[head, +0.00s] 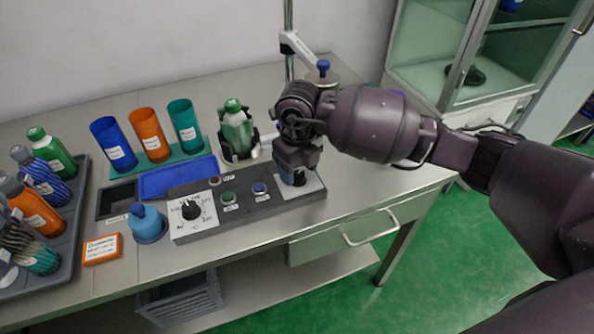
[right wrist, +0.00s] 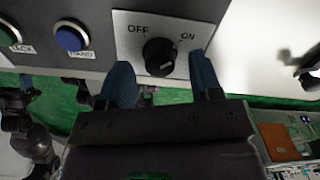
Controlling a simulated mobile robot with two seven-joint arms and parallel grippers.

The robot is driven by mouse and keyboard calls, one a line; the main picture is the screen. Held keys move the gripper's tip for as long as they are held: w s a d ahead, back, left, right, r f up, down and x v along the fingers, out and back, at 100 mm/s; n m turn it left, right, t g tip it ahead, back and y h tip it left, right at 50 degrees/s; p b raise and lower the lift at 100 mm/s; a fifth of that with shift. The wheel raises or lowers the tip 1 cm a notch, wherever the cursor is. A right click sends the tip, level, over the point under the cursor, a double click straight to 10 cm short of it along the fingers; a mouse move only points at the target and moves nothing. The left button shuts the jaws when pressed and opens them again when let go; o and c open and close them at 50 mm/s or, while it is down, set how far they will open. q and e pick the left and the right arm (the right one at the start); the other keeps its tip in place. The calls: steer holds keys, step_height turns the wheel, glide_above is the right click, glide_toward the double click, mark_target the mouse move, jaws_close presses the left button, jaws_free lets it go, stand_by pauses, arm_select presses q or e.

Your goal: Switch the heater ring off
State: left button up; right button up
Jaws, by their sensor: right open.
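The dark grey control box (head: 240,212) lies on the bench. At its right end is a white plate (head: 314,187) with a black rotary knob, marked OFF on the left and ON on the right in the right wrist view. The knob (right wrist: 158,57) shows there, but its pointer direction is hard to read; in the head view my gripper hides it. My right gripper (head: 294,177) points down over this plate. In the right wrist view its open blue fingers (right wrist: 160,62) lie on either side of the knob, with visible gaps. My left gripper is not in view.
The box also carries a numbered dial (head: 190,211), a green button (head: 229,198) and a blue button (head: 260,189). A green-capped bottle (head: 236,125) stands in a holder behind. A blue flask (head: 147,223) stands left of the box. Bench surface to the right is clear.

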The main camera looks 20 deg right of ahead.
steer(key=shift+f, duration=0.55)
steer(key=c, duration=0.9)
steer(key=shift+c, duration=0.2)
